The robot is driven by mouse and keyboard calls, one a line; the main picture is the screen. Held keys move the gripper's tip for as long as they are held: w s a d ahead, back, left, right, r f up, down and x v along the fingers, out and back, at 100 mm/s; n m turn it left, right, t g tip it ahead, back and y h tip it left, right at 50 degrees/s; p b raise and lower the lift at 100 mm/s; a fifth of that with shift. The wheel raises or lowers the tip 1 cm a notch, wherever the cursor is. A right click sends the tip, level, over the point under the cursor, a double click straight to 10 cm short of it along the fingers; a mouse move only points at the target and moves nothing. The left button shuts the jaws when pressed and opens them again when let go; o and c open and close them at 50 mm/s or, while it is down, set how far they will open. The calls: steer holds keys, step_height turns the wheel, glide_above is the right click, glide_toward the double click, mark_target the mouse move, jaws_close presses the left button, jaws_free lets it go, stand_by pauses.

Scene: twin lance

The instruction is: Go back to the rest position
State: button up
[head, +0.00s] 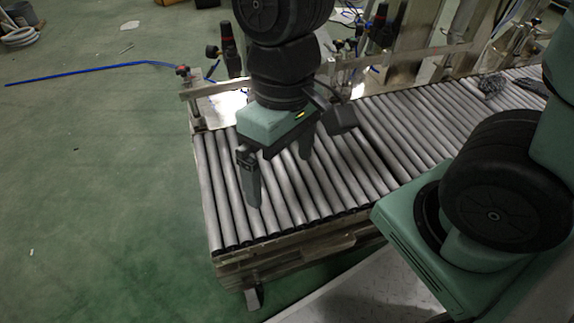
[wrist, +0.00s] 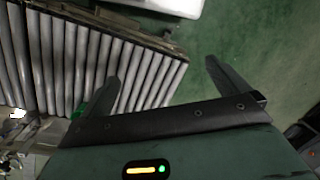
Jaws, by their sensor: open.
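My gripper (head: 280,172) is above the left end of a roller conveyor (head: 228,215) in the head view. Its two fingers point down and stand well apart, with nothing between them. In the wrist view my gripper (wrist: 168,85) is also open and empty. One finger shows in front of the conveyor rollers (wrist: 60,62) there, and the other in front of the green floor.
A metal frame with fittings (head: 335,75) stands behind the conveyor. A dark mesh-like object (head: 492,86) lies on the rollers at the far right. A blue hose (head: 90,72) lies on the floor at the left. The green floor (head: 95,190) left of the conveyor is mostly clear.

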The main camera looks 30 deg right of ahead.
steer(key=s+n, duration=0.1)
steer(key=s+r+n+t, duration=0.1)
steer(key=shift+a+n+h, duration=0.2)
steer(key=shift+n+h, duration=0.1)
steer(key=shift+n, duration=0.1)
step_height(320, 180, up, 37)
steer(key=p, duration=3.7)
steer(key=shift+r, duration=0.15)
